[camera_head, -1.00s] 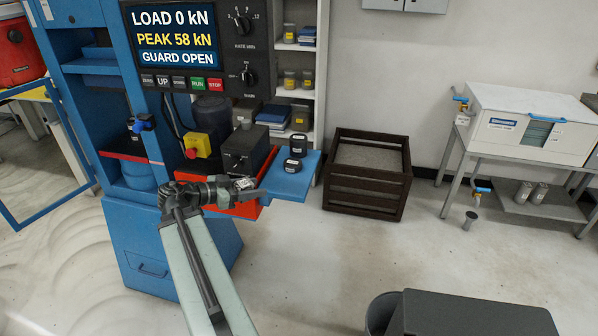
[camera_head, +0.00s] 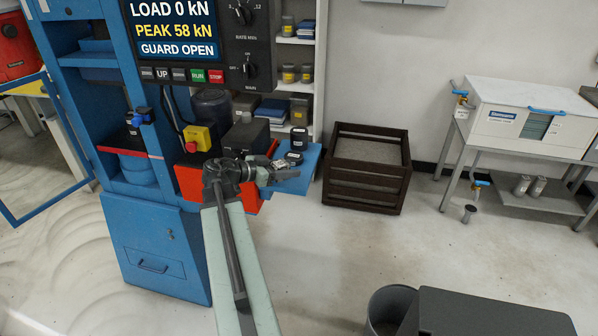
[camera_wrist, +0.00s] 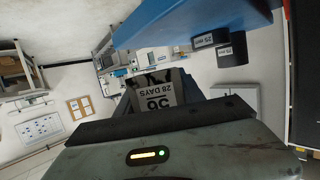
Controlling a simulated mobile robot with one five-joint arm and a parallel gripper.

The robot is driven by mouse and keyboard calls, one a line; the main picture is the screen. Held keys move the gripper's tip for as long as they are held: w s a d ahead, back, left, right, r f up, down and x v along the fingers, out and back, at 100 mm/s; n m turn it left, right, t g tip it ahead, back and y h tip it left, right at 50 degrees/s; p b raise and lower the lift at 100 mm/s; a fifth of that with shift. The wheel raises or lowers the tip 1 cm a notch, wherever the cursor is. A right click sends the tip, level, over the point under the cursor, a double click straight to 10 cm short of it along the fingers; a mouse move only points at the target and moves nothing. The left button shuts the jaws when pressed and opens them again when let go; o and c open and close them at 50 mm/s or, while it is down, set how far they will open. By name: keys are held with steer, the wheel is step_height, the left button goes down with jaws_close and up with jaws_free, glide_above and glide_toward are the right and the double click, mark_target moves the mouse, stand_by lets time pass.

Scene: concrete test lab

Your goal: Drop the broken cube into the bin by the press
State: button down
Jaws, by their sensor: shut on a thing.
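My gripper (camera_head: 281,173) is at the end of the raised arm, in front of the press's small blue side shelf (camera_head: 298,183). It is shut on a small grey cube (camera_head: 282,165), of which little shows in the head view. A dark slatted wooden crate (camera_head: 365,186) with grey fill stands right of the press (camera_head: 155,235). A round grey bin (camera_head: 388,303) stands on the floor at the bottom, partly cut off.
Black labelled pieces (camera_head: 298,138) stand on the blue shelf close behind my gripper. A dark grey box or bench (camera_head: 490,312) is beside the round bin. A metal table with a white machine (camera_head: 520,120) stands at the right. The floor (camera_head: 430,245) between is clear.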

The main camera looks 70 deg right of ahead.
glide_above(302, 175)
steer(key=a, duration=0.1)
steer(key=shift+w+a+f, duration=0.1)
steer(key=shift+w+f, duration=0.15)
steer(key=shift+w, duration=0.05)
steer(key=f+b, duration=0.2)
steer(key=d+f+b, duration=0.1)
steer(key=b, duration=0.1)
steer(key=shift+s+f, duration=0.25)
steer(key=shift+s, duration=0.05)
steer(key=shift+f, duration=0.3)
steer(key=shift+r, duration=0.25)
steer(key=shift+f, duration=0.25)
steer(key=c, duration=0.7)
jaws_free()
steer(key=shift+r, duration=0.1)
steer(key=shift+r, duration=0.15)
